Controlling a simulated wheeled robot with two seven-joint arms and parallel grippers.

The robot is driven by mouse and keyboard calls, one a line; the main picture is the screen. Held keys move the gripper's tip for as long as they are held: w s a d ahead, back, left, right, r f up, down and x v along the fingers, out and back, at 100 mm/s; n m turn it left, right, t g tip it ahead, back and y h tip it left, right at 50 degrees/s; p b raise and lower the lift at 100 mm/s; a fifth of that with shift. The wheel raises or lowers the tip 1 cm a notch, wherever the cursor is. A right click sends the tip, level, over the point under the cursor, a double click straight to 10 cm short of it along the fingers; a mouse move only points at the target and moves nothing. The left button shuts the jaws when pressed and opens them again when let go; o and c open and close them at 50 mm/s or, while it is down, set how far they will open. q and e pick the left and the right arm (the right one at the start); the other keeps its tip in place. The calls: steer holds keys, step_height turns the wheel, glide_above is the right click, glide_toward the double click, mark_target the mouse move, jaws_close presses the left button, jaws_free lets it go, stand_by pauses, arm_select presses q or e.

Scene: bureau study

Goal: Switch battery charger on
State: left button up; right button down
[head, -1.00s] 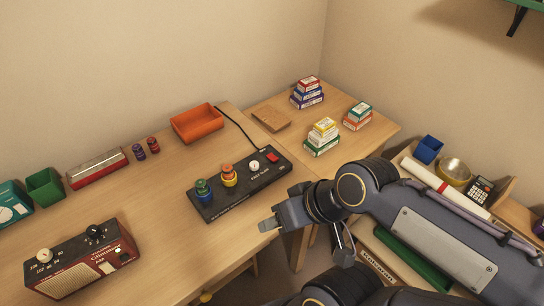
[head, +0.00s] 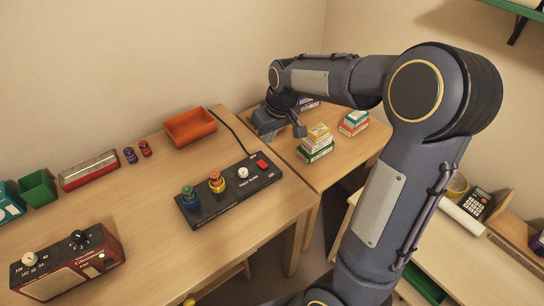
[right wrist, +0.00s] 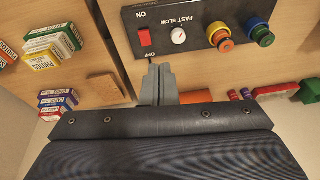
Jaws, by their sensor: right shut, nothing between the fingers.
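The battery charger (head: 215,202) is a long black box on the wooden desk, with green, orange and yellow-blue cells in it, a white FAST/SLOW knob (head: 243,172) and a red switch (head: 262,164) at its right end. In the right wrist view the red switch (right wrist: 145,37) sits between the ON and OFF marks; I cannot tell which way it is tipped. My right gripper (head: 262,137) is shut and empty, behind the charger's switch end. In the right wrist view its fingertips (right wrist: 160,68) point towards the switch from the OFF side, apart from it. My left gripper is out of view.
An orange tray (head: 190,127) stands left of my right gripper. Stacked small boxes (head: 317,145) stand to its right on the side table. A cork-like board (right wrist: 103,87) lies near it. A red radio (head: 70,265) is at the front left. A cord runs behind the charger.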

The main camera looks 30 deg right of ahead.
mark_target(264, 165)
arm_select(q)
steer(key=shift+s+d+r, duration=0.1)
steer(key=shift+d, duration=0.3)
arm_select(e)
steer(key=shift+n+h, duration=0.3)
steer(key=shift+h, duration=0.1)
steer(key=w, duration=0.1)
steer(key=w+d+f, duration=0.2)
steer(key=shift+w, duration=0.15)
steer(key=shift+f, duration=0.1)
steer(key=x, duration=0.4)
steer(key=s+x, duration=0.1)
steer(key=x, duration=0.3)
steer(key=p+x, duration=0.1)
steer(key=x, duration=0.3)
steer(key=shift+s+f, duration=0.1)
steer(key=shift+f, duration=0.9)
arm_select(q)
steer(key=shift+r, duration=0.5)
